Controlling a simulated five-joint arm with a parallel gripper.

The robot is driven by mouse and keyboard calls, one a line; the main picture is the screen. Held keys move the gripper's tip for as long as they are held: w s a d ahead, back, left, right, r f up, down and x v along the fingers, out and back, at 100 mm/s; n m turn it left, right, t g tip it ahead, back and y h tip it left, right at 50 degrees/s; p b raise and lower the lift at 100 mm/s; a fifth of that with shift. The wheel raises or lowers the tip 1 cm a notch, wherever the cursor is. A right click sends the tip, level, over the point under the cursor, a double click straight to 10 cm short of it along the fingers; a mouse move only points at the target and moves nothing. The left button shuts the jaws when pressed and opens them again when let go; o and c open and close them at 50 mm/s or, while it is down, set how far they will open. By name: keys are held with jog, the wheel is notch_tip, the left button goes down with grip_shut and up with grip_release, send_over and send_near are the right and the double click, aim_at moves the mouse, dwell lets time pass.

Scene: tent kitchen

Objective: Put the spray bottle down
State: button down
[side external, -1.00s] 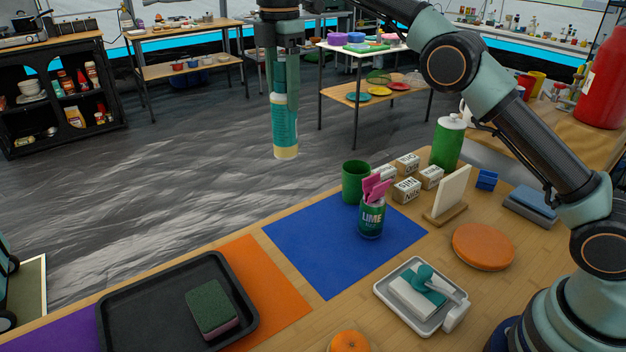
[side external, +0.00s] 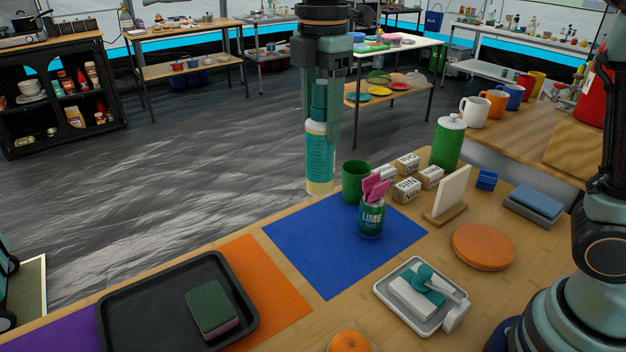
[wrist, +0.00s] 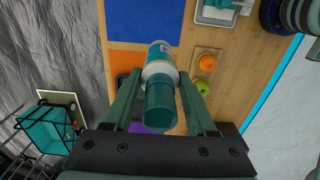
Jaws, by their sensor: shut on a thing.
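The spray bottle (side external: 319,160) is teal with a pale band at its base. It hangs upright in my gripper (side external: 323,110), which is shut on its upper part. In the side view the bottle shows just left of the green cup (side external: 355,182), in the air, with its base near the height of the far table edge in the picture. In the wrist view the bottle (wrist: 160,80) lies between the two fingers of my gripper (wrist: 160,98). The blue mat (side external: 340,250) lies on the wooden table below and to the right.
A black tray (side external: 130,330) with a green sponge (side external: 210,308) is at front left. The blue mat's left and front parts are bare.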

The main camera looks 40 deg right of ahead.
jog(key=shift+s+f, duration=0.15)
jog(key=shift+f, duration=0.1)
notch_tip(320, 180, down, 20)
jog(key=shift+r, duration=0.15)
dwell(0.4)
jog(key=shift+c, duration=1)
grip_release()
